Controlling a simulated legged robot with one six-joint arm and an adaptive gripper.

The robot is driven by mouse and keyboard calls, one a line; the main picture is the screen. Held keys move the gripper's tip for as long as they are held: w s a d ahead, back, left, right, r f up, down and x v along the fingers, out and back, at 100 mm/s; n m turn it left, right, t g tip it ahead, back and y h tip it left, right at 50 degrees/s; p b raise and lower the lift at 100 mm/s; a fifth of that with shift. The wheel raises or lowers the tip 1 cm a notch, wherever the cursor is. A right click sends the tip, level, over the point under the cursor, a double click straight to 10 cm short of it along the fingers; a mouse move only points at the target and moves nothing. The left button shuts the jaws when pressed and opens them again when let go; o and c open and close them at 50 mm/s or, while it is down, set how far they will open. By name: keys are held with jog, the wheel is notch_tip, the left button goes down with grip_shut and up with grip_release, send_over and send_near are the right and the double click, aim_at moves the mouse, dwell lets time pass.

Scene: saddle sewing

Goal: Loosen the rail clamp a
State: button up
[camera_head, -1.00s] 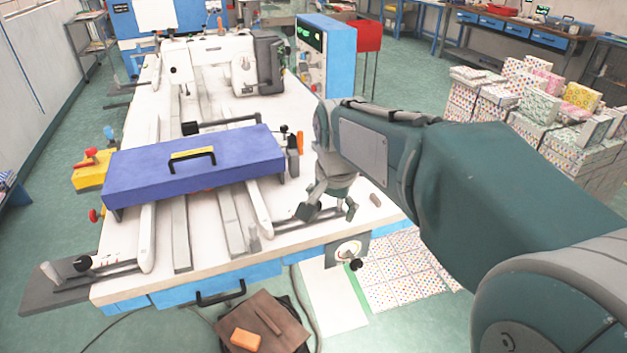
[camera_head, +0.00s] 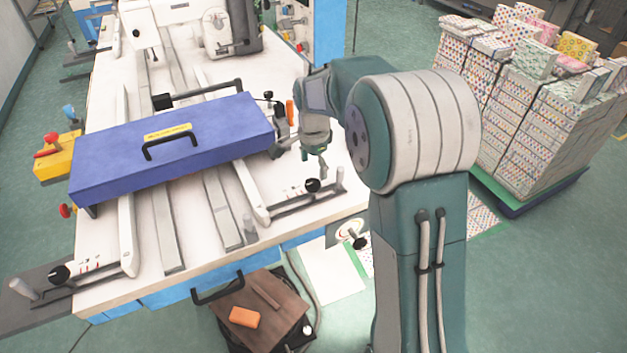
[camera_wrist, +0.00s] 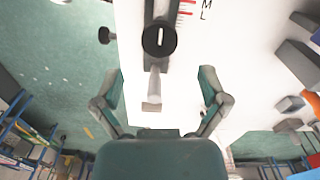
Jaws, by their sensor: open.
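Two rail clamps with round black knobs sit at the table's front; no label shows which is a. The right clamp knob (camera_head: 313,185) is on the rail beside a red-marked scale. The left clamp knob (camera_head: 60,273) is at the front left corner. My gripper (camera_head: 316,167) is above the right front of the table, near the right knob. In the wrist view my gripper (camera_wrist: 162,78) is open, its two fingers spread and empty. A black knob (camera_wrist: 159,39) with a pale slot lies just beyond the fingertips, and a grey post (camera_wrist: 154,88) shows between the fingers.
A blue cover (camera_head: 175,160) with a black handle lies across the rails left of my gripper. A yellow block (camera_head: 55,160) is at the left edge. A brown board (camera_head: 265,305) with an orange block is below the front edge. Stacked patterned boxes (camera_head: 540,110) stand right.

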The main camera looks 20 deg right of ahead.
aim_at(313, 182)
notch_tip(313, 182, down, 6)
jog(key=shift+a+r, duration=0.15)
jog(key=shift+r, duration=0.1)
jog(key=c, duration=1.2)
